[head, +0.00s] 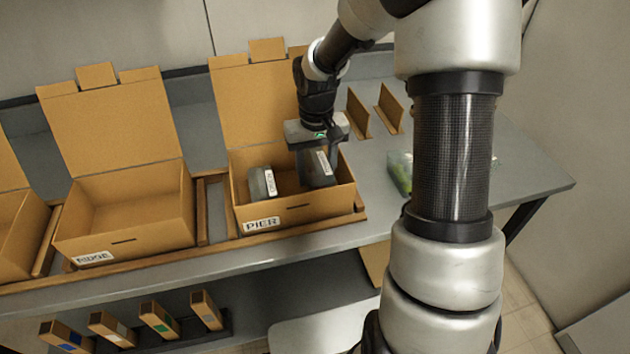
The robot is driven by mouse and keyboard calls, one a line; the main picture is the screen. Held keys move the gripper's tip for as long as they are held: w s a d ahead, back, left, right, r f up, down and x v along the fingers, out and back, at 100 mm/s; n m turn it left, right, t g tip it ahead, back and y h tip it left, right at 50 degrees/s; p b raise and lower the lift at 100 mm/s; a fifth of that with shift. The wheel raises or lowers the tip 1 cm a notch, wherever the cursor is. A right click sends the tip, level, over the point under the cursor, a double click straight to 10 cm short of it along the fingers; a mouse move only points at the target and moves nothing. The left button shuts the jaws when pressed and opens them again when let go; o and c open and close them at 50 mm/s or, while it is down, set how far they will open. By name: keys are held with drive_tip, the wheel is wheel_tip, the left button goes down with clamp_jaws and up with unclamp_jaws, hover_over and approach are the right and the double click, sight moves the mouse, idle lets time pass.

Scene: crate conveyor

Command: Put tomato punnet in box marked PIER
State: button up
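The box marked PIER (290,213) stands open on the table, its lid raised at the back. My gripper (318,150) reaches down into its right half. A dark grey pack with a white label (320,172) is directly below the gripper hand; the fingertips are hidden, so I cannot tell whether it is gripped. A second grey pack with a white label (262,186) is in the left part of the box. A clear pack with green contents (400,172) is on the table at right, partly hidden by my arm. No red tomatoes show.
A second open, empty-looking box (125,222) with a partly legible label stands left of the PIER box, and part of another (15,225) is at the far left. Upright brown dividers (390,108) stand at the back right. Several narrow cartons (158,320) are on a lower shelf.

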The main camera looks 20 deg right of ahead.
drive_tip(key=shift+f, duration=1.4)
drive_tip(key=shift+f, duration=0.15)
drive_tip(key=o, duration=1)
drive_tip(key=shift+o, duration=0.2)
